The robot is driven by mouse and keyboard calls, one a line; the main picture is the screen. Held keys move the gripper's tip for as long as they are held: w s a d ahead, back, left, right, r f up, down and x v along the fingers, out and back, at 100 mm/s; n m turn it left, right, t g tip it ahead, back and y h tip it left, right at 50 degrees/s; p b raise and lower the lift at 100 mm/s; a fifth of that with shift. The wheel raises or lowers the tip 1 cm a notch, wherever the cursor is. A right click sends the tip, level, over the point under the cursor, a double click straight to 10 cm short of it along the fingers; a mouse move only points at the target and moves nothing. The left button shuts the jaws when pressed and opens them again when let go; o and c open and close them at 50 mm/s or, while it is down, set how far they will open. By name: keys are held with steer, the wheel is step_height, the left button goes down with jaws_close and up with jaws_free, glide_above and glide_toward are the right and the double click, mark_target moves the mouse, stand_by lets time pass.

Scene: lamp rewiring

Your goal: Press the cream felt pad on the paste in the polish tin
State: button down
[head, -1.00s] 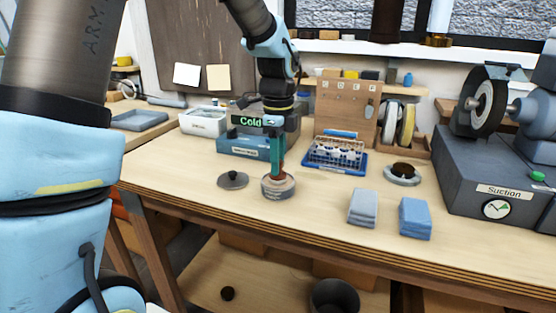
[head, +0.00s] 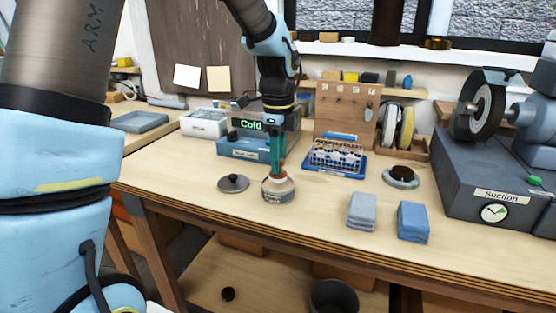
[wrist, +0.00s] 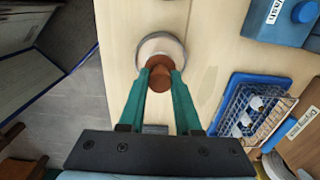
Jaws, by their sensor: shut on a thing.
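My gripper (head: 278,160) is shut on the brown wooden handle (wrist: 159,68) of the felt pad and points straight down. The cream pad (head: 279,184) shows as a pale band below the handle, at the top of the polish tin (head: 278,196). I cannot tell whether the pad touches the paste. The paste is hidden.
A dark round lid (head: 233,183) lies just left of the tin. Folded cloths (head: 412,221) lie to the right. A blue tray with a wire rack (head: 335,158) stands behind, right. The grinder with a suction box (head: 480,180) fills the far right.

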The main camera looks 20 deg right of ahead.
steer(key=shift+r+p, duration=2.15)
steer(key=shift+r, duration=0.5)
